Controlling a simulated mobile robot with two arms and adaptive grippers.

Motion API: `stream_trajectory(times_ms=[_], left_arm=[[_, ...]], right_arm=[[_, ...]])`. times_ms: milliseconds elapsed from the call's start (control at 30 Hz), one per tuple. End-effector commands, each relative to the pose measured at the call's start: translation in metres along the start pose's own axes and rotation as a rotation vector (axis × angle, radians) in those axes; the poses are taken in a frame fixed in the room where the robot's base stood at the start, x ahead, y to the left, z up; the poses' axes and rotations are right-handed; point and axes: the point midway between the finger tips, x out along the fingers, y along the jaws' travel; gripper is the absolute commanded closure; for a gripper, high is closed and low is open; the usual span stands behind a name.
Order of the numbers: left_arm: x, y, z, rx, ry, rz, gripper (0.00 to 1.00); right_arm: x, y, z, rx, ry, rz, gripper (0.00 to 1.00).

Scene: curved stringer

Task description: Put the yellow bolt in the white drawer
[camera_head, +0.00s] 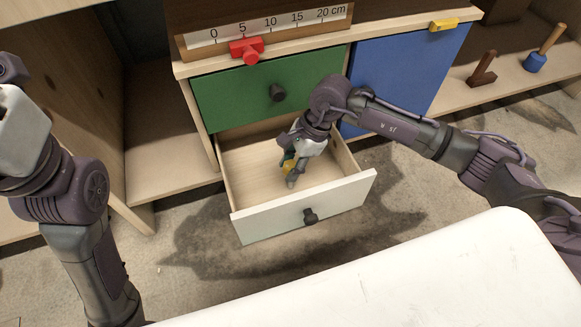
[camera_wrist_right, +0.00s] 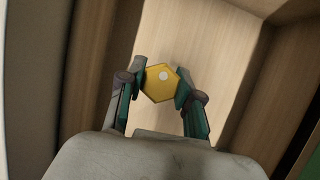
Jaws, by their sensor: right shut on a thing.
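The white drawer (camera_head: 345,200) is pulled open below a closed green drawer, and its wooden inside shows. My right gripper (camera_head: 290,170) is inside the drawer's opening, pointing down. In the right wrist view its fingers (camera_wrist_right: 158,88) are shut on the yellow bolt (camera_wrist_right: 158,85), whose yellow six-sided head faces the camera. In the head view only a bit of yellow shows between the fingers. The drawer floor (camera_wrist_right: 195,45) lies behind the bolt; I cannot tell whether the bolt touches it. My left arm stands at the left edge of the head view, with its fingers out of view.
The green drawer (camera_head: 255,92) is directly above, beside a blue door (camera_head: 400,62). A red slider (camera_head: 247,50) sits on a ruler (camera_head: 270,27) on top. Brown (camera_head: 483,70) and blue-based (camera_head: 540,55) handled objects stand on the right shelf. A white surface (camera_head: 400,280) fills the front.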

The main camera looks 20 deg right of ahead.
Motion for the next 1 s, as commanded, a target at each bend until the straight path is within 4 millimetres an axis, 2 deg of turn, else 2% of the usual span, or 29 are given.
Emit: stream_trajectory(times_ms=[300, 333, 467, 833, 1000], left_arm=[[0.000, 0.001, -0.001, 0.001, 0.005, 0.002, 0.43], [0.002, 0.001, -0.001, 0.001, 0.007, 0.003, 0.43], [0.002, 0.001, -0.001, 0.001, 0.006, 0.003, 0.43], [0.007, 0.000, -0.001, 0.001, 0.011, 0.004, 0.43], [-0.003, -0.003, 0.007, -0.006, -0.046, -0.018, 0.43]], right_arm=[[0.002, -0.001, -0.001, -0.001, -0.001, -0.002, 1.00], [0.002, 0.000, -0.001, -0.001, 0.000, -0.001, 0.62], [0.001, 0.000, -0.001, -0.001, 0.000, -0.001, 0.41], [-0.004, 0.000, 0.002, -0.001, 0.000, -0.001, 0.41], [-0.033, -0.001, 0.003, -0.001, 0.000, -0.003, 0.41]])
